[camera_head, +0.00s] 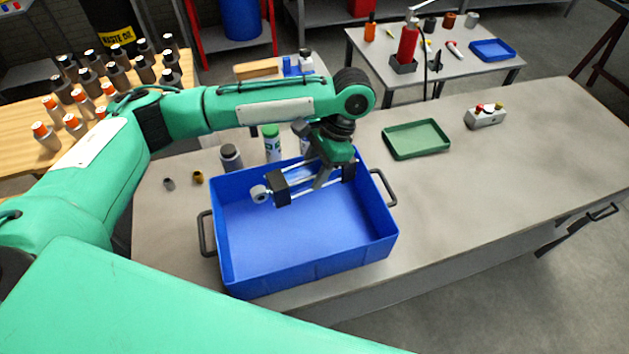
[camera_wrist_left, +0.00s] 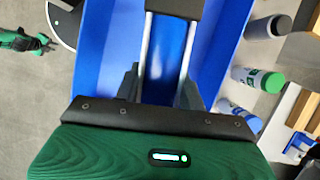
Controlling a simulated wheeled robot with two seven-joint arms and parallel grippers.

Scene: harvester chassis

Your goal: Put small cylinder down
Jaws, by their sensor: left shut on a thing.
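The small cylinder (camera_head: 280,188) has black end blocks, silver rods and a grey eye at its left end. My left gripper (camera_head: 323,177) is shut around its middle. It holds the cylinder lengthwise over the blue bin (camera_head: 240,276), near its far side; I cannot tell whether it touches the bin. In the left wrist view, the cylinder's rods (camera_wrist_left: 186,50) run up to a black end block, with the blue bin (camera_wrist_left: 100,50) behind. A small green and black pronged part at the left of that view looks like my right gripper (camera_wrist_left: 45,42); its jaws are unclear.
Beyond the bin stand a grey-capped bottle (camera_head: 231,158) and a green-capped bottle (camera_head: 271,143). A green tray (camera_head: 416,139) and a button box (camera_head: 485,116) lie right on the workbench. Several bottles crowd the wooden table (camera_head: 18,160).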

